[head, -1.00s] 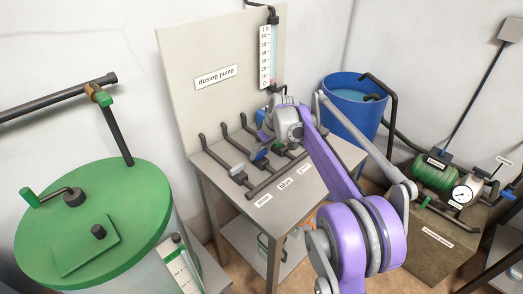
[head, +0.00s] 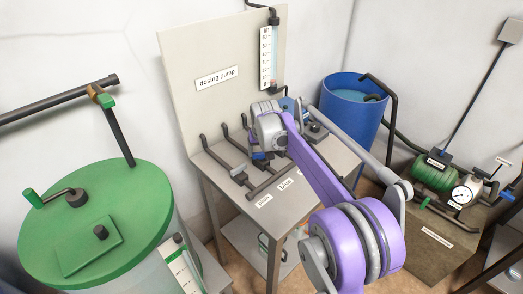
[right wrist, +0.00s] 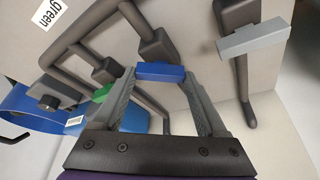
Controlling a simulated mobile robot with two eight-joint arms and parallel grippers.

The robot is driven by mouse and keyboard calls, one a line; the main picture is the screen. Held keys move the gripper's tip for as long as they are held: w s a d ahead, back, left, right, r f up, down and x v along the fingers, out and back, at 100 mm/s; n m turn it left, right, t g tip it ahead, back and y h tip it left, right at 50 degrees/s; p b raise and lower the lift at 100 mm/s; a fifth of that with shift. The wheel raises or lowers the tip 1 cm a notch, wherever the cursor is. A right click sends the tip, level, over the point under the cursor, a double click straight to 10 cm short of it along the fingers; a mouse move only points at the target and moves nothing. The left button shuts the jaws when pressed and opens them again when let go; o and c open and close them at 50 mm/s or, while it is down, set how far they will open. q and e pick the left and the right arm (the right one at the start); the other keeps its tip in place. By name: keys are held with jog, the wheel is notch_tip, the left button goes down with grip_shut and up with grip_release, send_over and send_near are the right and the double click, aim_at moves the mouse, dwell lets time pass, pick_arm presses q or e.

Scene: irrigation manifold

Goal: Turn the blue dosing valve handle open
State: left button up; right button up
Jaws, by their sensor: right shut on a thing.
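The blue dosing valve handle (right wrist: 161,72) is a short bar on a dark valve body, between my right gripper's fingertips in the right wrist view. My right gripper (right wrist: 161,76) is shut on it, one finger at each end. The bar lies at an angle across its dark pipe. In the head view a bit of the blue handle (head: 259,155) shows below my right gripper, whose wrist hides much of the valve row. My left gripper is not in view.
A grey handle (right wrist: 253,37) is on the neighbouring valve and a green one (right wrist: 102,93) on the other side. The dosing pump panel (head: 215,105) stands behind the bench. A green-lidded tank (head: 130,215) is at left, a blue barrel (head: 340,115) at right.

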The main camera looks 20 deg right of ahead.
jog(key=m+h, duration=0.1)
jog(key=m, duration=0.1)
jog(key=m+g+h+p, duration=0.1)
jog(key=m, duration=0.2)
jog(key=shift+w+a+r+m, duration=0.1)
jog(key=shift+w+a+m, duration=0.05)
jog(key=shift+m, duration=0.15)
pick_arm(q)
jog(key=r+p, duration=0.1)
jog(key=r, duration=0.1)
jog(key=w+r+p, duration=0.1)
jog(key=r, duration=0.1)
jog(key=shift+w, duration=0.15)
pick_arm(e)
jog(key=m, duration=0.2)
jog(key=m+g+h, duration=0.1)
jog(key=m, duration=0.2)
jog(key=shift+w+g, duration=0.1)
jog(key=shift+g, duration=0.2)
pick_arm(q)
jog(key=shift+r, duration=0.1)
pick_arm(e)
jog(key=shift+m, duration=0.3)
jog(key=o, duration=1.3)
